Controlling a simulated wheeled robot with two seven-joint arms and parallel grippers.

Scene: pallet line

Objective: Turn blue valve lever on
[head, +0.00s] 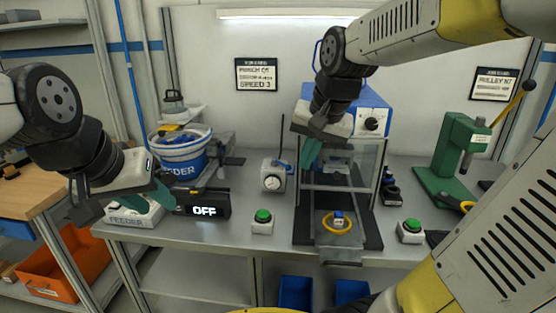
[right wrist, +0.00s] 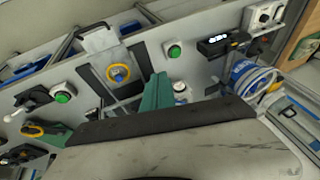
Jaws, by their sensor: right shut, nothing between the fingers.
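The blue valve lever (head: 283,145) stands upright above a grey unit with a round white dial (head: 272,182) at the back middle of the bench. The dial also shows in the right wrist view (right wrist: 180,86), beside my fingers; the lever is not clear there. My right gripper (head: 309,155) is shut and empty, with teal fingers pointing down. In the head view it appears just right of the lever; the gap in depth is hard to judge. My left gripper (head: 125,206) is open and empty at the left, near the feeder box, apart from the lever.
A framed press (head: 340,175) with a yellow ring (head: 337,222) stands right of the valve. Green buttons (head: 263,216) (head: 411,226) sit at the front. A blue bucket (head: 181,155), an OFF display (head: 204,211) and a green press (head: 457,155) flank the bench.

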